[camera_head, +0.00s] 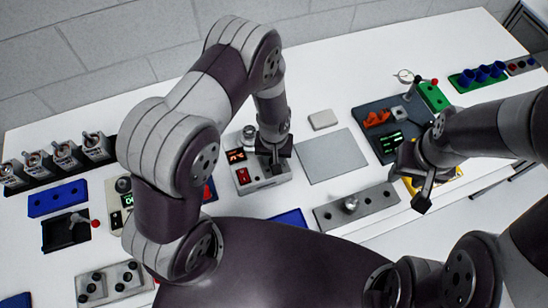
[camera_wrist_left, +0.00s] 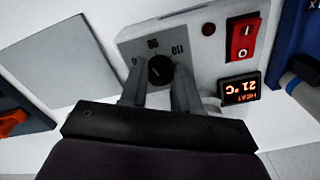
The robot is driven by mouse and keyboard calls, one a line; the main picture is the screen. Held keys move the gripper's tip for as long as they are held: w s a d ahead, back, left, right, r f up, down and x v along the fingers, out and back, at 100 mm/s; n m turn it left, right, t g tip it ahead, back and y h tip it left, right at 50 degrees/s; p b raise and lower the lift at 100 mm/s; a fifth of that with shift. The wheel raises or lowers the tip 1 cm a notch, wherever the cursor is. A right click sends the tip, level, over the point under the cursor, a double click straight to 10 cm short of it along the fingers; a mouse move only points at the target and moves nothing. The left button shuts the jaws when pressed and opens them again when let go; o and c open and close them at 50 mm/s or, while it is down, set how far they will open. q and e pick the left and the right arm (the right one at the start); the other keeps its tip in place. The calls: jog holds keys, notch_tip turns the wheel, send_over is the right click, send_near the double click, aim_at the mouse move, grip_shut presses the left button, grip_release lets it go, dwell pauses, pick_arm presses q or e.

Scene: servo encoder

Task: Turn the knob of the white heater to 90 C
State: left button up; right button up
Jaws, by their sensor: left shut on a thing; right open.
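The white heater (camera_head: 268,183) stands on the table under my left arm in the head view. In the left wrist view the heater (camera_wrist_left: 205,60) shows upside down, with a grey dial plate (camera_wrist_left: 190,48), marks that read 90 and 110, a red rocker switch (camera_wrist_left: 243,39) and a display (camera_wrist_left: 241,89) reading 21 °C. The black knob (camera_wrist_left: 160,70) sits between the fingers of my left gripper (camera_wrist_left: 160,84), which is shut on it. The knob's pointer is too small to read. My right gripper (camera_head: 416,182) is open and empty, at the right above the table's front part.
A grey plate (camera_head: 333,155) lies right of the heater. A long grey block with a knob (camera_head: 357,207) lies in front. A dark board with an orange part (camera_head: 377,119) is farther right. Several metal devices (camera_head: 66,152) line the left back. Free white tabletop shows behind the grey plate.

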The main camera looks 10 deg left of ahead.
pick_arm(q)
jog(key=shift+w+m, duration=0.15)
jog(key=shift+m, duration=1.55)
jog(key=shift+r+b, duration=0.1)
jog(key=shift+b, duration=0.2)
jog(key=o, duration=1.1)
jog(key=shift+c, duration=0.2)
notch_tip(320, 180, up, 13)
jog(key=b, duration=0.2)
jog(key=shift+f+b, duration=0.2)
jog(key=shift+b, duration=0.2)
